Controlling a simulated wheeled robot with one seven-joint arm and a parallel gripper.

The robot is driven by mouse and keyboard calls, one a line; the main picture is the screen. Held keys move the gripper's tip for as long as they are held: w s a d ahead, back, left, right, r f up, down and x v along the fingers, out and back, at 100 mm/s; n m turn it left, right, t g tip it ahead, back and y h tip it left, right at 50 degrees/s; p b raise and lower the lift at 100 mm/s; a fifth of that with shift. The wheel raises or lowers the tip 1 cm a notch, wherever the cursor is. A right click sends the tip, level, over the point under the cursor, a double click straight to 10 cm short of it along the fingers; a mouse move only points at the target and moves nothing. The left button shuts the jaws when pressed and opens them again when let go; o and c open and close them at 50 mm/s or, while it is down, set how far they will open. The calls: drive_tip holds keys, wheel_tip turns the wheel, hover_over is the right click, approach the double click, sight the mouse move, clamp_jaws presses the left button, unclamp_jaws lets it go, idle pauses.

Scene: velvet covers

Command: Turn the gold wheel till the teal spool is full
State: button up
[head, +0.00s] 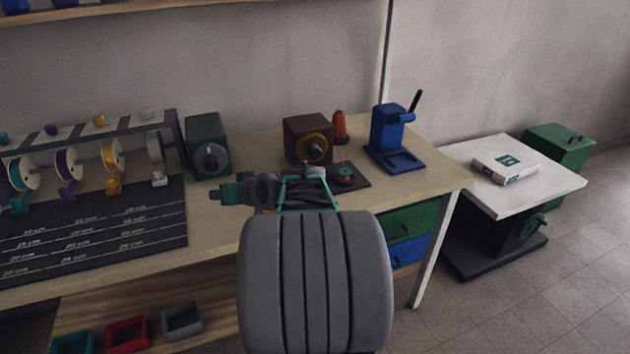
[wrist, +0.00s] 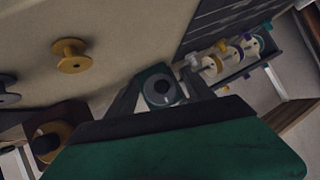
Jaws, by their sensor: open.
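The gold wheel (head: 316,149) is on the front of a brown box (head: 296,128) at the back of the bench. It also shows in the wrist view (wrist: 52,138) at lower left. A teal spool (head: 22,172) hangs at the left of the rack. A small red and greenish piece (head: 345,174) sits on a dark base right of the wheel; I cannot tell whether it is a spool or how full it is. My gripper (wrist: 161,76) is open and empty, apart from the wheel. A green box with a grey dial (wrist: 160,91) shows between its fingers.
The rack (head: 178,140) carries several spools behind a marked dark mat (head: 100,265). The green box (head: 207,135) stands left of the wheel. An orange cone (head: 339,126) and a blue press (head: 388,130) stand right. A gold spool (wrist: 70,57) shows in the wrist view.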

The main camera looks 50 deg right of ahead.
sight(317, 155)
drive_tip(key=s+d+f+h, duration=0.1)
drive_tip(key=d, duration=0.3)
drive_tip(key=s+d+f+m+t+b, duration=0.1)
drive_tip(key=d, duration=0.2)
drive_tip(key=d+f+m+t+h+b, duration=0.1)
drive_tip(key=d, duration=0.3)
drive_tip(key=shift+s+d+f+h, duration=0.1)
drive_tip(key=shift+s+d+h, duration=0.2)
drive_tip(key=shift+s, duration=0.1)
drive_tip(key=s+d+m+h+b, duration=0.1)
drive_tip(key=s+d, duration=0.2)
drive_tip(key=d, duration=0.1)
drive_tip(key=s+d+r+m+t+h+b, duration=0.1)
drive_tip(key=s+d+h, duration=0.1)
drive_tip(key=s+d, duration=0.1)
drive_tip(key=s+d+m+h+b, duration=0.1)
drive_tip(key=s+d+m, duration=0.1)
drive_tip(key=d, duration=0.4)
drive_tip(key=shift+s+r+t+h, duration=0.2)
drive_tip(key=shift+s+t+h, duration=0.1)
drive_tip(key=shift+s+t, duration=0.15)
drive_tip(key=shift+d+r, duration=0.2)
drive_tip(key=shift+d, duration=0.1)
drive_tip(key=x, duration=0.7)
drive_tip(key=shift+w+r, duration=0.1)
drive_tip(key=shift+r, duration=0.05)
drive_tip(key=shift+c, duration=0.4)
clamp_jaws()
drive_tip(key=shift+m, duration=0.5)
